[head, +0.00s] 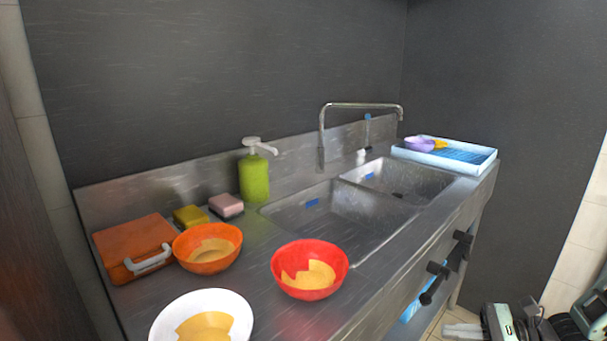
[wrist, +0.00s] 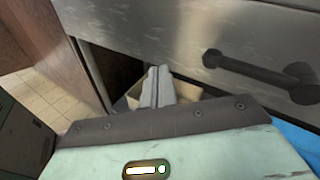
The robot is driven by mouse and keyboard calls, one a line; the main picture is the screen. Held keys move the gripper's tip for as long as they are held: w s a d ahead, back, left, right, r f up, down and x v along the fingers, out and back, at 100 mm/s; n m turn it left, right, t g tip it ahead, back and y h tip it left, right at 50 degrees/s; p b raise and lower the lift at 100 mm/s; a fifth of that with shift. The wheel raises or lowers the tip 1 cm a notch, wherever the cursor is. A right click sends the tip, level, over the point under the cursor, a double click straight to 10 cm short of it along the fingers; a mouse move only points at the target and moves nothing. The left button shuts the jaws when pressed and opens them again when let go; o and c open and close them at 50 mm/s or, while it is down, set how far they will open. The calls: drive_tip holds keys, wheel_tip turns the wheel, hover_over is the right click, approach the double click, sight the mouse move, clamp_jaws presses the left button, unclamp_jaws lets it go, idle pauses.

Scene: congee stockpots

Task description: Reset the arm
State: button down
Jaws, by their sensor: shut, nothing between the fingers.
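My gripper (wrist: 158,70) shows in the wrist view as two grey fingers pressed together, with nothing between them. It points down past the front of the steel counter, towards a dark opening below it. A light box-like thing lies behind the fingers, partly hidden by them. In the head view, parts of my arm show at the lower right, beside the counter front and apart from the bowls.
A dark handle (wrist: 245,70) juts from the steel front near my gripper. Tiled floor (wrist: 50,95) is at left.

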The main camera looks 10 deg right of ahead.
drive_tip(key=s+a+r+n+g+h+p, duration=0.3)
drive_tip(key=s+a+r+n+h, duration=0.4)
drive_tip(key=a+r+n, duration=0.3)
drive_tip(key=s+a+r+n+g+h+p, duration=0.3)
drive_tip(key=s+a+r+n+h, duration=0.4)
drive_tip(key=n, duration=0.9)
drive_tip(key=s+a+r, duration=0.3)
drive_tip(key=r, duration=0.2)
drive_tip(key=shift+a+r+n+h, duration=0.25)
drive_tip(key=shift+a+n+h, duration=0.15)
